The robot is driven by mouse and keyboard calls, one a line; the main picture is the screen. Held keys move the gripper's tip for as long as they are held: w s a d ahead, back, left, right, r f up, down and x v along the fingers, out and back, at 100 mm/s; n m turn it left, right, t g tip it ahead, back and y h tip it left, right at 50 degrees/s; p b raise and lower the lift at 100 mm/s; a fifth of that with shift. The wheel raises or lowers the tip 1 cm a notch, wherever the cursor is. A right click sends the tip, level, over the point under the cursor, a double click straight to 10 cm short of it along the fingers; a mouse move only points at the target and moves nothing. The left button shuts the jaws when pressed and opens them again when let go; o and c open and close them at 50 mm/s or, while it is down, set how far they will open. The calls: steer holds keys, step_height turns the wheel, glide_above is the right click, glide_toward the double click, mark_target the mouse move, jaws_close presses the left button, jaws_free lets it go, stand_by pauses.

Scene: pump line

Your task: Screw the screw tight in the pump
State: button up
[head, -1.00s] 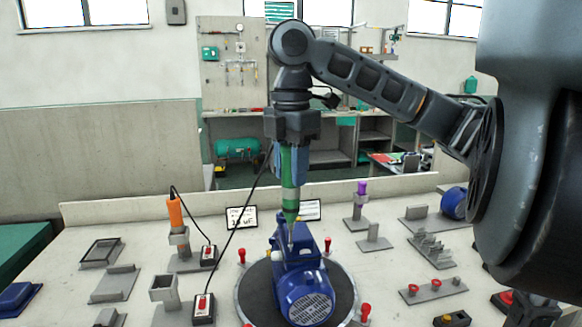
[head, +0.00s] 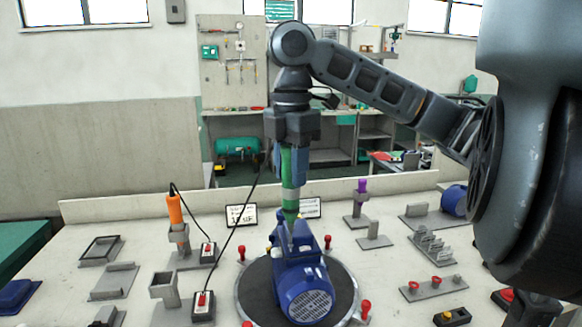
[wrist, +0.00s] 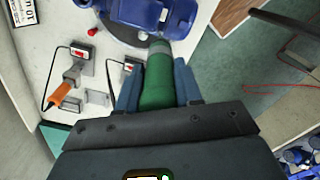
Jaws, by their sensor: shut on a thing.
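My gripper (head: 290,172) is shut on a green electric screwdriver (head: 289,165), held upright with its tip down. The screwdriver also shows between the blue fingers in the wrist view (wrist: 157,84). Its tip meets the top of the blue pump (head: 302,272), which sits on a round dark turntable (head: 258,290). The pump also shows at the top of the wrist view (wrist: 150,12). The screw itself is hidden or too small to tell, so I cannot see how deep it sits.
Red-knobbed posts stand around the turntable. An orange screwdriver (head: 175,212) stands in a holder at left, with corded switch boxes (head: 203,305) nearby. A purple-topped tool (head: 361,188) and grey fixtures (head: 431,248) stand at right. A dark cable hangs left of my gripper.

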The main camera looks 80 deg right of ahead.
steer(key=shift+f, duration=0.4)
stand_by(0.8)
steer(key=shift+f+p, duration=0.25)
steer(key=shift+p, duration=0.3)
stand_by(2.2)
